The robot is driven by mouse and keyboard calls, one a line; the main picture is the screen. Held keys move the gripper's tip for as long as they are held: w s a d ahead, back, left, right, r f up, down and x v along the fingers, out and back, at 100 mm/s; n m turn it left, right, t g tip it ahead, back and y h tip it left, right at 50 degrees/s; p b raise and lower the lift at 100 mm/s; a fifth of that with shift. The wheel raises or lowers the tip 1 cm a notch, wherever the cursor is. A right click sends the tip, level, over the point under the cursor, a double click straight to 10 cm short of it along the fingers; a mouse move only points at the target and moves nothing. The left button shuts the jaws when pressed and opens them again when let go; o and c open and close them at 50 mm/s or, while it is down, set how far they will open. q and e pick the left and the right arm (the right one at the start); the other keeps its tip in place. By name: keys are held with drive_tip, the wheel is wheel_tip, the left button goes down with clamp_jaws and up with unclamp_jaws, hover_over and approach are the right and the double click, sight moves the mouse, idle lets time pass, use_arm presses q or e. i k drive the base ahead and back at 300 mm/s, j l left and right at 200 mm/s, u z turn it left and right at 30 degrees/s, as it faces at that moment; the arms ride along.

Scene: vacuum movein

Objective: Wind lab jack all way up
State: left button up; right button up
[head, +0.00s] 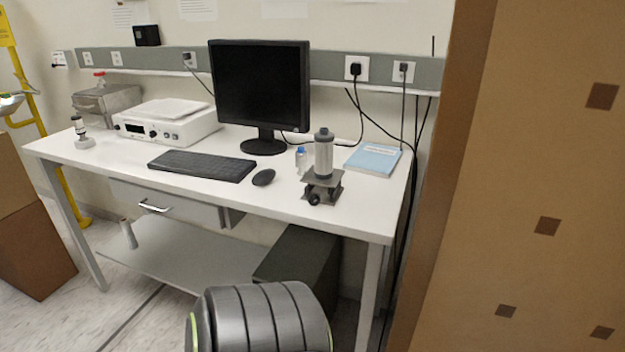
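The lab jack (330,192) stands on the white table near its right front edge. It is a small dark metal stand with a flat top plate. A dark round knob (314,199) shows on its front side. The jack looks low, with little height between its base and top plate.
Close to the jack are a small blue-capped bottle (301,160), a blue book (373,159) and a mouse (263,177). A monitor (260,90) and keyboard (202,165) stand further left. A tall brown panel (520,160) borders the table's right. The front right table corner is clear.

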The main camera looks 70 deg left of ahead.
sight(314, 201)
drive_tip(key=l+u, duration=0.15)
drive_tip(key=u, duration=0.25)
drive_tip(key=l+u, duration=0.15)
drive_tip(key=u, duration=0.25)
drive_tip(key=l+u, duration=0.15)
drive_tip(key=u, duration=0.2)
drive_tip(key=l+u, duration=0.2)
drive_tip(key=u, duration=0.2)
